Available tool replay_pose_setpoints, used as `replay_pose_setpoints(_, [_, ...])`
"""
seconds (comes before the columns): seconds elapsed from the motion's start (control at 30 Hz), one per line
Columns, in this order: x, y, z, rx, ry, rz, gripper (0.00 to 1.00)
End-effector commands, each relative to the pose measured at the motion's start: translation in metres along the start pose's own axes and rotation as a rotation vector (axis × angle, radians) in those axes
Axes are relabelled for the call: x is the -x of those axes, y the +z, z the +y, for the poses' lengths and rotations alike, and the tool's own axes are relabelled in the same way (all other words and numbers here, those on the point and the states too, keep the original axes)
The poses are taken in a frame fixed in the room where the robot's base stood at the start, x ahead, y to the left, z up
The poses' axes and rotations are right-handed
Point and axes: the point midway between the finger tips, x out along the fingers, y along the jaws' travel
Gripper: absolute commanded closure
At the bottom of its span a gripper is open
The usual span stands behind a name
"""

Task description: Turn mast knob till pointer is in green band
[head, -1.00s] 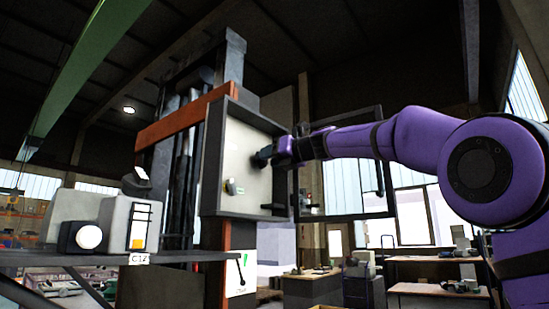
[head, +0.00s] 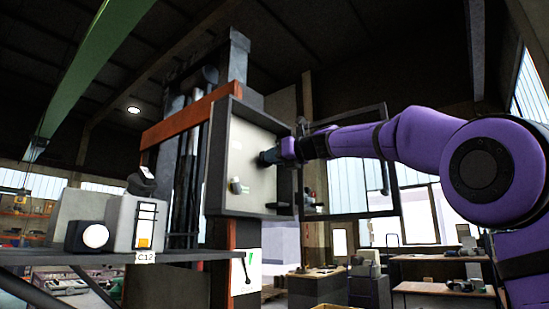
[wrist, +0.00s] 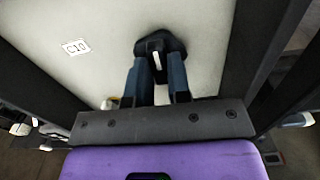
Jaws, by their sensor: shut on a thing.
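My gripper (wrist: 158,82) is shut on a black knob (wrist: 160,44) with a white stripe, on the pale panel inside an open cabinet on the mast. Below the cabinet, a white plate (head: 239,283) on the mast (head: 221,235) carries a dark slanted mark and some green. It is too small to tell whether this is the pointer and its band.
A label C10 (wrist: 76,47) is on the panel. The open cabinet door (head: 391,165) stands to the right, near my forearm. At left, grey boxes (head: 122,225) stand on a shelf labelled C12 (head: 145,257). Benches (head: 318,287) stand behind.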

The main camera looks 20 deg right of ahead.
Motion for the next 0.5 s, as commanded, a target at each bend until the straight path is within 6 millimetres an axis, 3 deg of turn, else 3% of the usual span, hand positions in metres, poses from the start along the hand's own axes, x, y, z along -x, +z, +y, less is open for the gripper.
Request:
replay_pose_setpoints(0.2, [0.0001, 0.0001, 0.0003, 0.195, 0.001, 0.000, 1.00])
replay_pose_setpoints(0.5, [0.0001, 0.0001, 0.0004, 0.223, 0.001, 0.000, 1.00])
